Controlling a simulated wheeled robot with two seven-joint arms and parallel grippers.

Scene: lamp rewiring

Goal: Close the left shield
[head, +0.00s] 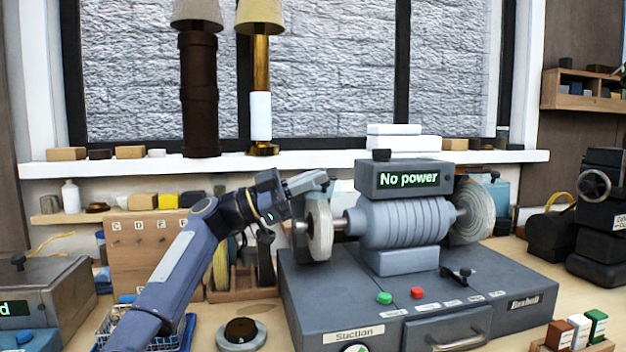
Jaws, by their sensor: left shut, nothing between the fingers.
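A grey polishing machine (407,222) stands on the bench with a pale wheel on each side. Its display (409,180) reads "No power". My left gripper (322,180) reaches in from the left and is shut and empty. Its fingertips are above the left wheel (320,230), near the left end of the display box. I cannot clearly make out the left shield; my gripper and arm cover part of the space around the left wheel. Whether the fingers touch anything there cannot be told. The right wheel (474,212) is uncovered at its front. My right gripper is out of view.
The base has a green button (384,298), a red button (417,293) and a drawer handle (460,343). Two lamps (197,90) stand on the white sill (340,158). A wooden rack (150,245) is behind my left arm. A black machine (600,215) stands right.

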